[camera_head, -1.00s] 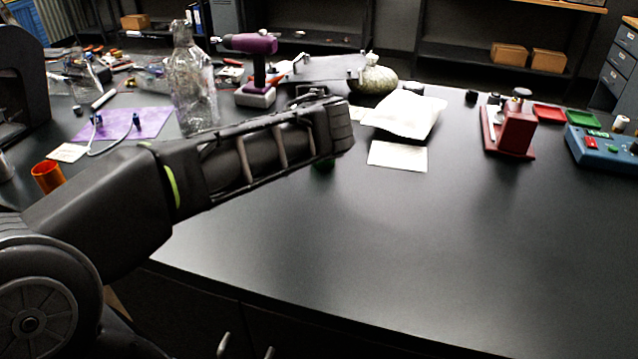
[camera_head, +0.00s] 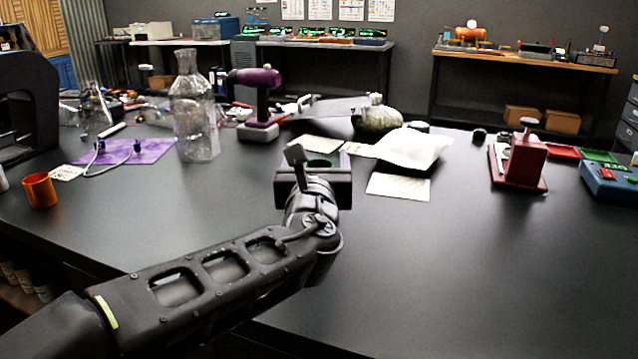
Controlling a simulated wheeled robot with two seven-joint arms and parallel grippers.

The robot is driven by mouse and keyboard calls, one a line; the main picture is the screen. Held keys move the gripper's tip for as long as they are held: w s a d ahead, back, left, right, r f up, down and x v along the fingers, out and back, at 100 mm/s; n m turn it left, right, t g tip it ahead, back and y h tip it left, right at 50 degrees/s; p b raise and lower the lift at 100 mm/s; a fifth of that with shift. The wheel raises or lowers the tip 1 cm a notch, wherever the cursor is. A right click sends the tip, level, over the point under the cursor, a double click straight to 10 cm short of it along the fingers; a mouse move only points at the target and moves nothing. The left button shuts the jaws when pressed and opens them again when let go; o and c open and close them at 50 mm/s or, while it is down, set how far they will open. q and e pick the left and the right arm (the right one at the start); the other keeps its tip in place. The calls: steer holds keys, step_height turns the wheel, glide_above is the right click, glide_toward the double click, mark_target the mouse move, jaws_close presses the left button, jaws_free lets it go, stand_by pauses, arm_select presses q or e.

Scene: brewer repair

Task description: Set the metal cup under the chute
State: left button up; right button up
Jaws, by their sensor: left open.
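My left gripper (camera_head: 316,165) is in the middle of the view, over the table, pointing away from me. It is open, and I see nothing held in it, though its own body hides part of the jaws. A small grey, metallic-looking piece (camera_head: 3,181) shows at the left picture edge, mostly cut off; it may be the metal cup. A black arched machine (camera_head: 28,85) stands at the far left, far from my gripper. I cannot make out a chute on it. My right gripper is not in view.
An orange cup (camera_head: 40,191) stands at the left. A white bag (camera_head: 414,148) and red stand (camera_head: 520,162) are right. The front right table is clear.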

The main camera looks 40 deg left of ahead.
arm_select(q)
steer(key=b, duration=0.3)
glide_toward(319, 162)
steer(key=shift+s+d+f, duration=0.6)
steer(key=shift+f, duration=0.2)
steer(key=shift+w+a+r+p, duration=0.3)
steer(key=shift+w+p, duration=0.05)
steer(key=shift+w, duration=0.05)
steer(key=shift+w+a, duration=0.2)
steer(key=shift+w, duration=0.05)
steer(key=x, duration=0.6)
steer(key=shift+s, duration=0.1)
jaws_close()
